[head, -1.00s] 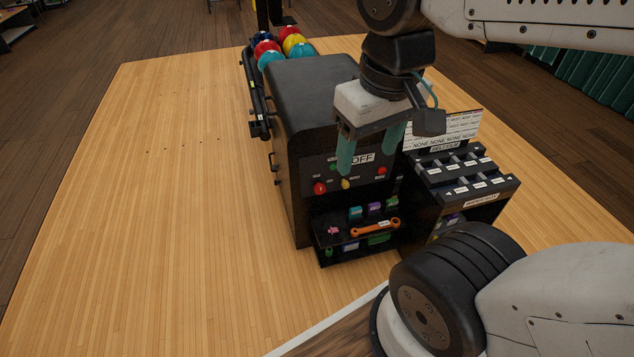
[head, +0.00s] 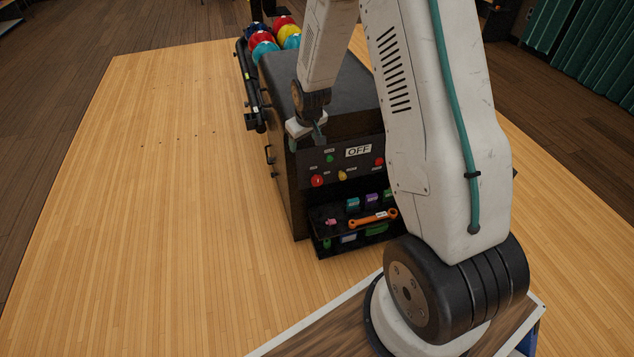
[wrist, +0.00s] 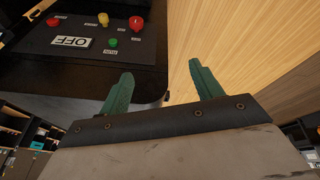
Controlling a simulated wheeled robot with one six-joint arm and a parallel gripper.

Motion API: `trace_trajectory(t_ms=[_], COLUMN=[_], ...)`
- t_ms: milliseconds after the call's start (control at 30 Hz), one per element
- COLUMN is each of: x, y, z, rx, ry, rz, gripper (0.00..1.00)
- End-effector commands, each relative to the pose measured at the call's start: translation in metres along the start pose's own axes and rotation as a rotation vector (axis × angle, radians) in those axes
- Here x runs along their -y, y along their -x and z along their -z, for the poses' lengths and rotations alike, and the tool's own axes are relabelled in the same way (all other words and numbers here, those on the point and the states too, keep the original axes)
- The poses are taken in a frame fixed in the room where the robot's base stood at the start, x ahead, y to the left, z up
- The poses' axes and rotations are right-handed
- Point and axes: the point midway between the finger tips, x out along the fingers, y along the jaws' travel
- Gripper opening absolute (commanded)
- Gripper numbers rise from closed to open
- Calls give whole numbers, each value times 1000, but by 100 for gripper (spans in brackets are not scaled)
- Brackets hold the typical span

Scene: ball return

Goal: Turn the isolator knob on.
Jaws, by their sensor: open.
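The control panel (head: 306,165) is on the front of the black ball-return machine, with an OFF sign (head: 358,151). It bears a larger red knob (head: 317,180) at left, a yellow one (head: 342,175), a smaller red one (head: 379,161) and a green one (head: 330,158). Their labels are too small to read, so I cannot tell which is the isolator knob. My gripper (head: 306,140) is open and empty by the panel's upper left corner, touching no knob. It also fills the wrist view's lower part (wrist: 160,72).
Below the panel is a shelf with an orange wrench (head: 372,218) and several small coloured items. Bowling balls (head: 264,46) lie on the rack behind. My arm hides the area right of the machine. The wooden floor (head: 170,200) at left is clear.

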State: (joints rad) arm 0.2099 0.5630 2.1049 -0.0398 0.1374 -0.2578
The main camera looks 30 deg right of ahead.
Motion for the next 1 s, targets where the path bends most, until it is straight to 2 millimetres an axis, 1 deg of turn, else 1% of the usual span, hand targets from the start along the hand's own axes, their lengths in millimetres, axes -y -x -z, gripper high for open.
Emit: trace_trajectory(t_ms=[33,67,100,167,200,267,300,367,400,500,600,700,800,1000], x=[-4,-7,-10,-14,-18,-22,-26,-32,-36,-46,-52,-54,-53,-48], y=[-35,-52,-76,-111,-134,-167,-189,-219,-238,-276,-301,-313,-318,-318], z=[-8,-10,-15,-24,-28,-35,-37,-38,-37,-34,-40,-51,-66,-92], rx=[3,-4,-13,-30,-49,-90,-130,-207,-269,-448,-619,-759,-865,-1002], ry=[3,6,11,19,26,42,59,88,113,180,245,293,329,370], rz=[-1,-4,-8,-15,-23,-39,-55,-89,-117,-212,-323,-428,-521,-654], gripper=[65,65,65,65,65,65,65,65,65,65,65,65,65,65])
